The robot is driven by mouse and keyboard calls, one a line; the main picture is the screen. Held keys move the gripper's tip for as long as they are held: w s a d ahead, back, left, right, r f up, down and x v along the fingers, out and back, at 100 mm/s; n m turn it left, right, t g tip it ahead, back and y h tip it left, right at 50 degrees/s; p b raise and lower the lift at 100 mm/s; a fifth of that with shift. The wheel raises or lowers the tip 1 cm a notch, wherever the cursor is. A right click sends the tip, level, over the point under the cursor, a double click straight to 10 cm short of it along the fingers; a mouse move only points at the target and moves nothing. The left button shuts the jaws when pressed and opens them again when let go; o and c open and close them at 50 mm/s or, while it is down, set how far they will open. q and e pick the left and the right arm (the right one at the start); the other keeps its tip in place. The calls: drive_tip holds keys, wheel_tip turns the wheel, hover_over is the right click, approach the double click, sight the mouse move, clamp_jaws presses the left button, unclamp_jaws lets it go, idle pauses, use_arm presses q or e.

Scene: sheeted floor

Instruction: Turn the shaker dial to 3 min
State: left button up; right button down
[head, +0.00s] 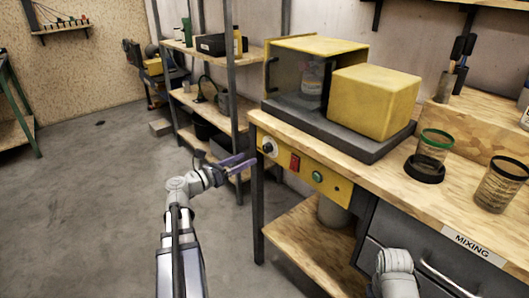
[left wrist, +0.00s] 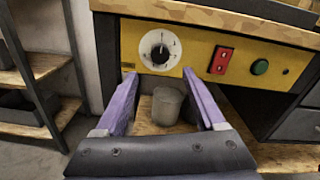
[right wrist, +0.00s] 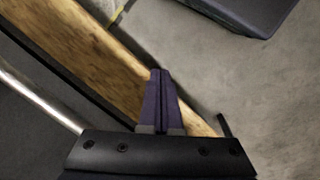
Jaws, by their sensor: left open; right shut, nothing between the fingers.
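The shaker dial (head: 268,146) is a round knob at the left end of the yellow control panel on the bench front. In the left wrist view the dial (left wrist: 160,52) shows a black knob on a white face with marks too small to read. My left gripper (head: 243,163) is open and empty, its purple fingers pointing at the panel. The dial shows beyond and slightly above the gap between the fingertips, apart from them. My right gripper (right wrist: 160,75) is shut and empty, low by the bench; its fingers are out of the head view.
A red switch (head: 295,163) and a green button (head: 317,177) sit right of the dial. The yellow shaker (head: 374,100) stands on the bench. A metal shelf (head: 233,90) stands left of the bench. The floor before it is clear.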

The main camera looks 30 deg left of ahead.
sight(265, 150)
use_arm(q)
drive_tip(key=x, duration=0.7)
drive_tip(key=shift+w+d+f, duration=0.1)
drive_tip(key=shift+w+d, duration=0.05)
drive_tip(key=shift+w, duration=0.2)
clamp_jaws()
